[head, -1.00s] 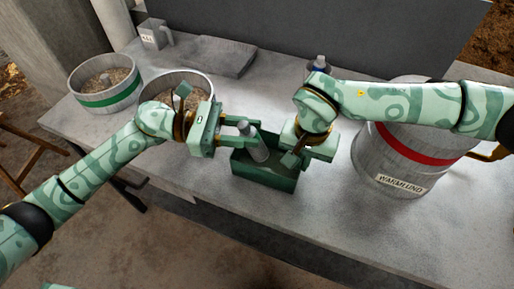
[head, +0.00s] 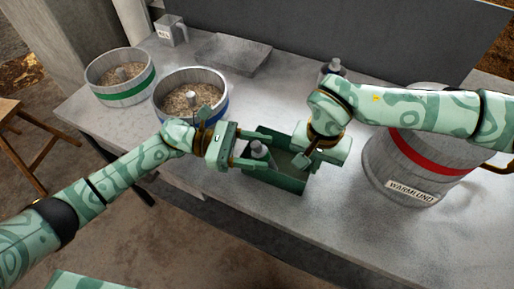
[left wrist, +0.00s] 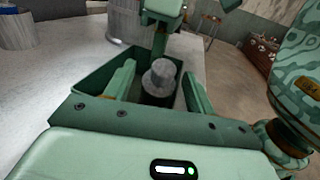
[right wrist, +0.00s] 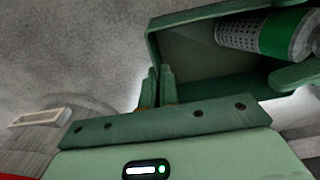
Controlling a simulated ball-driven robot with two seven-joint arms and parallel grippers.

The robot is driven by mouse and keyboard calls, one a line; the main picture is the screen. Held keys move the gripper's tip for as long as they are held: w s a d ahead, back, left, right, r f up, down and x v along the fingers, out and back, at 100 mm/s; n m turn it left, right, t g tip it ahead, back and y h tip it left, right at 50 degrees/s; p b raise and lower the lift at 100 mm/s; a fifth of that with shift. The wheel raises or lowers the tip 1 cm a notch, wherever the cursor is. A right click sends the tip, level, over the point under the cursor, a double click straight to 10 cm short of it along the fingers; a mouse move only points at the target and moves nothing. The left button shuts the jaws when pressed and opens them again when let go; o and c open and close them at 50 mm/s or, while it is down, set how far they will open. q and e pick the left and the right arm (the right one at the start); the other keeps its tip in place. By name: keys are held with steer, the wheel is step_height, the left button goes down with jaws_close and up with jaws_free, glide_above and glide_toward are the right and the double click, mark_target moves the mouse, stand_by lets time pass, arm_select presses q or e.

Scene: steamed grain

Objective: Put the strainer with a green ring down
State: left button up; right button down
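The strainer with a green ring (right wrist: 262,32) is a perforated grey cylinder lying tilted inside the green box (right wrist: 200,60). In the head view its grey end (head: 258,150) shows in the left part of the box. My left gripper (head: 246,148) is around it; in the left wrist view its fingers (left wrist: 160,90) stand apart on either side of the strainer's grey knob (left wrist: 161,72), with a small gap visible. My right gripper (head: 301,160) is at the box's right side; in the right wrist view its fingers (right wrist: 159,87) are close together with the box wall between them.
Wooden tubs with grain, one with a green band (head: 122,92) and one with a blue band (head: 160,104), stand at left. A red-banded vessel (head: 405,175) labelled WARMLUND stands at right. Behind are a metal jug (head: 170,32), grey slab (head: 232,52) and another strainer-like piece (head: 333,68).

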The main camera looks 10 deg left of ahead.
arm_select(q)
steer(key=shift+a+r, duration=0.1)
steer(key=shift+a, duration=0.15)
steer(key=a, duration=1.1)
steer(key=shift+w+a+r, duration=0.2)
steer(key=shift+a, duration=0.1)
arm_select(e)
steer(key=c, duration=1.6)
jaws_free()
step_height(320, 180, up, 12)
